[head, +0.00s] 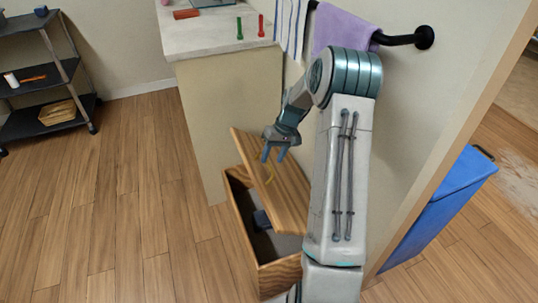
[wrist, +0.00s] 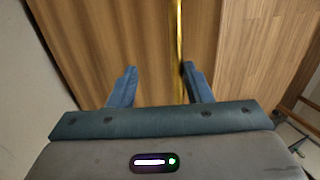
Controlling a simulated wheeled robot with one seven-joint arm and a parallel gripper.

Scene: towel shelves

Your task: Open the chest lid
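The wooden chest (head: 278,277) stands on the floor beside the counter. Its lid (head: 289,192) is raised at a slant, and part of the dark inside shows. My gripper (head: 274,154) is at the upper part of the lid, close to the handle. In the wrist view its two blue fingers (wrist: 160,84) are spread apart, with the handle's line between them, nearer the right finger. I cannot tell whether a finger touches the lid.
A small dark blue item (head: 262,219) lies inside the chest. The counter (head: 205,42) stands behind it, and a purple towel (head: 345,27) hangs on a wall rail. A blue bin (head: 440,200) is at right. The wooden floor at left is clear.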

